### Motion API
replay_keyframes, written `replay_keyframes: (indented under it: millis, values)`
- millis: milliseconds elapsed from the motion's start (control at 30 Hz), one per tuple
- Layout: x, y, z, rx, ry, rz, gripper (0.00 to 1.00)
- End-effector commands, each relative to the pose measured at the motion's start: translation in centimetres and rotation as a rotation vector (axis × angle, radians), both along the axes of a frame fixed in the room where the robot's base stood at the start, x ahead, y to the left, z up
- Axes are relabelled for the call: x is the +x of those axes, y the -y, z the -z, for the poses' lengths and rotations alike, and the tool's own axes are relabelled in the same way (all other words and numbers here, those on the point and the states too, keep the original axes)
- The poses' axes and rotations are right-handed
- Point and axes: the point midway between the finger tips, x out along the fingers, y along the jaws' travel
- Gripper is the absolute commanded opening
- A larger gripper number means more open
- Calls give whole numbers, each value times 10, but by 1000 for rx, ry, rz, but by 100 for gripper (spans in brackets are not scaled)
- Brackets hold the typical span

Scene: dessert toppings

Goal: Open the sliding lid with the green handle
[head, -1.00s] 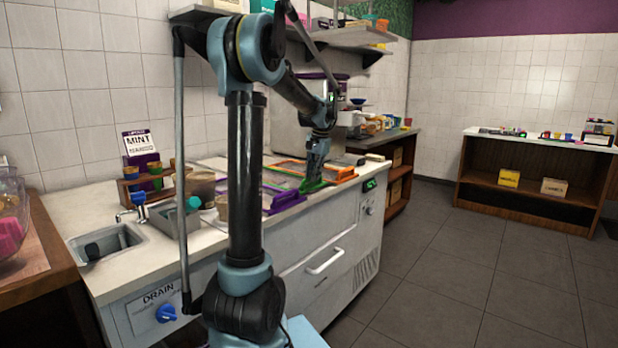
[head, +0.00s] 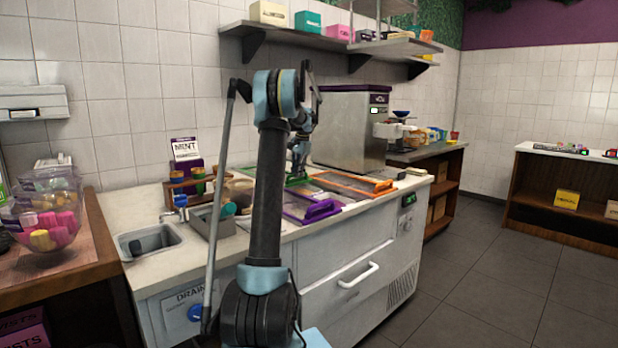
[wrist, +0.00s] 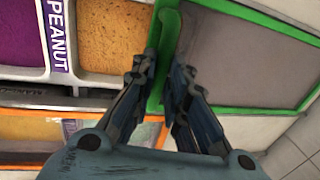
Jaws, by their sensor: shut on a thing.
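The green-framed sliding lid (wrist: 262,100) has a grey panel and a green handle (wrist: 171,35) along its edge in the wrist view. My gripper (wrist: 163,66) is shut on this handle, with a finger on each side. In the head view, my gripper (head: 299,172) is over the back part of the topping counter, and a green strip of the lid (head: 293,182) shows beside it. Beside the handle, a tan-filled bin (wrist: 103,40) and a purple-filled bin (wrist: 22,32) are uncovered, with a "PEANUT" label between them.
A purple-framed lid (head: 311,208) lies at the counter's front, and an orange-framed lid (head: 354,184) lies to its right. A steel machine (head: 345,130) stands behind. A grey caddy (head: 213,224) and a sink (head: 150,243) are to the left.

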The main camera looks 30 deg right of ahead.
Motion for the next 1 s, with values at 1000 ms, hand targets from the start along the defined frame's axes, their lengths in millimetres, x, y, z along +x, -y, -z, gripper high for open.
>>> replay_keyframes:
  millis: [1000]
  values:
    - [55, -13, 0, 0, 0, 1, 34]
